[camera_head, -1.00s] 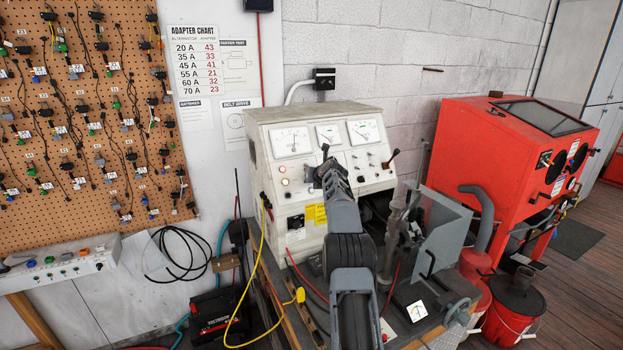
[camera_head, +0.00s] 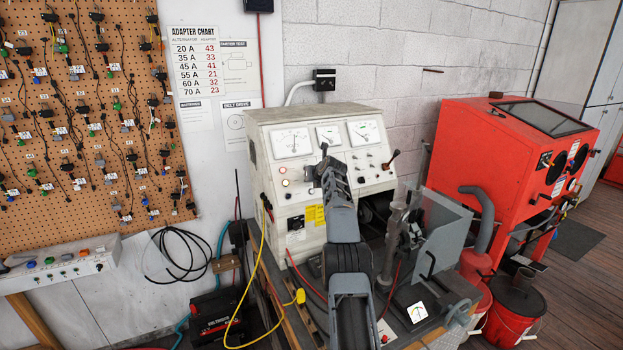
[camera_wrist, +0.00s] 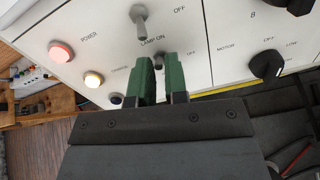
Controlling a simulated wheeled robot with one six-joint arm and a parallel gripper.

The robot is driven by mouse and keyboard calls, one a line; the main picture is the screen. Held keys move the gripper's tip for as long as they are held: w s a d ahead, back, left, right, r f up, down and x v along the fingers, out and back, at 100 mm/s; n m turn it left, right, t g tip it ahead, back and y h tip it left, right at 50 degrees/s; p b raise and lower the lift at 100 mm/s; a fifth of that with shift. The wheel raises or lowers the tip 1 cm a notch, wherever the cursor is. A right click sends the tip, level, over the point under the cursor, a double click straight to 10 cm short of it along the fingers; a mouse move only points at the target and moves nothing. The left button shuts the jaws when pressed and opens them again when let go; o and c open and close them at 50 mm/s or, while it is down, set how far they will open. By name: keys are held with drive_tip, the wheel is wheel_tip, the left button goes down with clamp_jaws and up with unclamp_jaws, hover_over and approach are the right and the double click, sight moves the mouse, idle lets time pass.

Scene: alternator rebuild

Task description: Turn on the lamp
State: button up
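The grey-white control panel (camera_head: 330,165) with gauges stands in the middle of the head view. In the wrist view my gripper (camera_wrist: 161,62) has two green fingers with a narrow gap, their tips at the panel. A small dark toggle switch (camera_wrist: 159,62) shows between the tips, just below the label LAMP ON and left of an OFF label. I cannot tell whether the fingers touch it. A larger grey toggle (camera_wrist: 139,18) sits above. In the head view my arm hides the fingertips and this switch.
A red light (camera_wrist: 61,51) by POWER and an amber light (camera_wrist: 94,79) glow at left in the wrist view. Black knobs (camera_wrist: 267,65) lie right. A red cabinet (camera_head: 500,160) stands right of the panel; a yellow cable (camera_head: 262,270) hangs in front.

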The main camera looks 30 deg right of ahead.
drive_tip(key=o, duration=0.3)
drive_tip(key=shift+o, duration=0.2)
drive_tip(key=shift+f, duration=0.1)
drive_tip(key=b+v, duration=0.9)
drive_tip(key=v, duration=0.5)
